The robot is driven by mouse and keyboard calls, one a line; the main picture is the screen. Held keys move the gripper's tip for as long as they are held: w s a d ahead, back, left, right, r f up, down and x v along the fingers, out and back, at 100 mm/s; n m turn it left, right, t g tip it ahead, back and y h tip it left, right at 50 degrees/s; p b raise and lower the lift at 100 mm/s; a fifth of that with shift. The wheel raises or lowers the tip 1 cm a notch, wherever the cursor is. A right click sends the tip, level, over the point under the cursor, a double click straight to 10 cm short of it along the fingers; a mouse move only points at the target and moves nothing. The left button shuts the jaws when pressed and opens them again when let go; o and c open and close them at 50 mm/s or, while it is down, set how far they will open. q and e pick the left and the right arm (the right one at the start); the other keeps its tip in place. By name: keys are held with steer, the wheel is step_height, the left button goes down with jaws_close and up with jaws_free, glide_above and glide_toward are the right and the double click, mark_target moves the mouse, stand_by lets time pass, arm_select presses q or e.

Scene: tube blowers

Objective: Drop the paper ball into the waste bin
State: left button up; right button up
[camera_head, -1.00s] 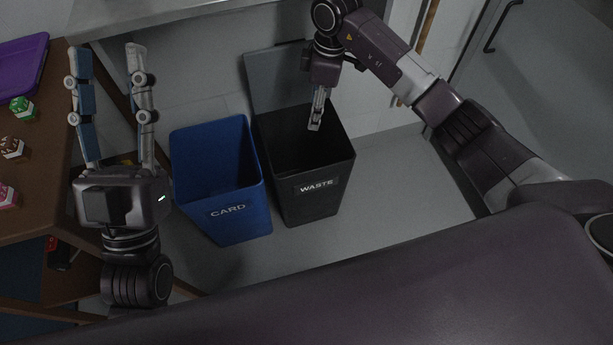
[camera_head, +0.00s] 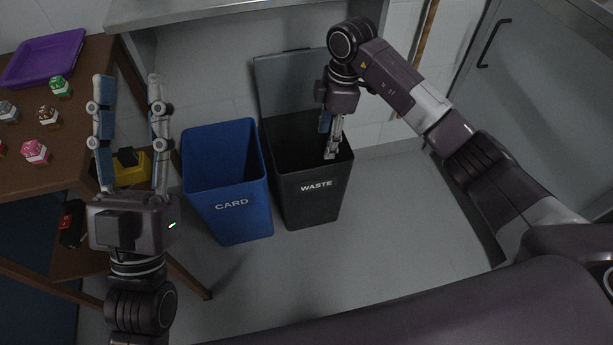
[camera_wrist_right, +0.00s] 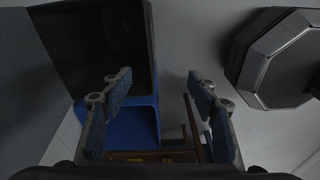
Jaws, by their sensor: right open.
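The black waste bin (camera_head: 311,200), labelled WASTE, stands upright on the floor with its lid raised against the wall. My right gripper (camera_head: 329,138) points down over the bin's mouth, near its right side. Its fingers are apart, and no paper ball shows between them in the right wrist view (camera_wrist_right: 158,95). The paper ball is not visible in any view. The bin's inside is dark, so its contents cannot be made out. My left gripper (camera_head: 128,83) is open and empty, pointing up at the left, beside the brown table.
A blue bin (camera_head: 229,205) labelled CARD stands directly left of the waste bin. A brown table (camera_head: 75,125) at the left holds a purple tray (camera_head: 45,57) and several small coloured items. A grey counter edge (camera_head: 200,12) runs above the bins. Floor to the right is clear.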

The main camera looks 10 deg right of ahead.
steer(key=s+r+m+h, duration=0.1)
steer(key=s+r+m, duration=0.3)
steer(key=m, duration=1.1)
steer(key=s+r+m+h, duration=0.1)
steer(key=s+r+m, duration=0.4)
steer(key=m, duration=1)
step_height(320, 180, up, 2)
steer(key=shift+d+r+t+h, duration=0.15)
steer(key=shift+d+t+h, duration=0.1)
steer(key=shift+t+h, duration=0.05)
